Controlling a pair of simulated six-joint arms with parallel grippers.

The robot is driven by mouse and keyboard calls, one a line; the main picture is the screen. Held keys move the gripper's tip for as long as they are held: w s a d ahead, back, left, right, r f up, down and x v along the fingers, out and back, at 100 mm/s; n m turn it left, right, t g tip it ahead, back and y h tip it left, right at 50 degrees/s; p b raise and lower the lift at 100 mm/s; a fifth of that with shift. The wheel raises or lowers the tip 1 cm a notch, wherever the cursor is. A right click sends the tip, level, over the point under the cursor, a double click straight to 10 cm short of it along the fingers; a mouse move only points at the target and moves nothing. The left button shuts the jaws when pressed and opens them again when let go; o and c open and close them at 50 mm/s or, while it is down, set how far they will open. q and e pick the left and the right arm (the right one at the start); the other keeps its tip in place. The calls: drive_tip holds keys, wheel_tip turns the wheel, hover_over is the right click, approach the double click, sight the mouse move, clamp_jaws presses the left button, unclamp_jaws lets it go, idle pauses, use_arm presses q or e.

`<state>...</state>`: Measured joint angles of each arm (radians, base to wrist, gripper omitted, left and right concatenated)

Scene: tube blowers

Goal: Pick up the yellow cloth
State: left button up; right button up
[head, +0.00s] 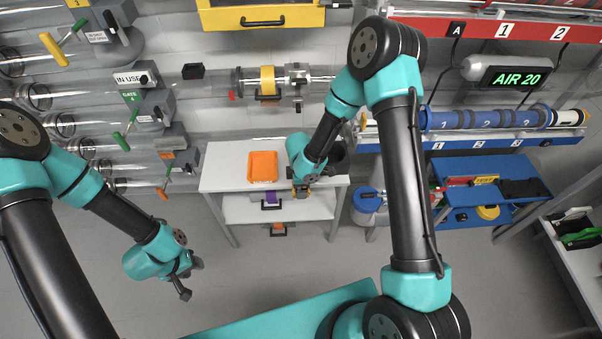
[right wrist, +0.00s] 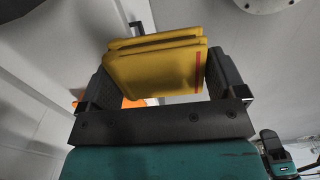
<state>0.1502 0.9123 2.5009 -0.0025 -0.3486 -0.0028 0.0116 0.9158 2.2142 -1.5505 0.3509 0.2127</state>
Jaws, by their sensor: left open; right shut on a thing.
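The yellow cloth (right wrist: 160,70) is a folded stack with a red stripe near one edge. In the right wrist view my right gripper (right wrist: 165,85) has a finger on each side of it and is shut on it. In the head view the right gripper (head: 302,190) is over the right part of the white table (head: 225,180), and the cloth is too small there to make out clearly. My left gripper (head: 190,278) hangs open and empty over the floor at the lower left, away from the table.
An orange tray (head: 262,167) lies on the white table, left of my right gripper. A blue cart (head: 480,215) stands to the right. Glass tubes and valves line the left wall. A blue and white bin (head: 366,203) stands beside the table. The floor between my arms is clear.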

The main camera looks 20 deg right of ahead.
drive_tip(key=shift+s+a+r, duration=0.1)
drive_tip(key=shift+s+a, duration=0.2)
drive_tip(key=shift+s, duration=0.65)
drive_tip(key=shift+s+a+r, duration=0.1)
drive_tip(key=shift+s+a, duration=0.2)
drive_tip(key=shift+s, duration=0.6)
drive_tip(key=shift+o, duration=1.3)
drive_tip(key=shift+c, duration=0.9)
drive_tip(key=shift+w, duration=0.15)
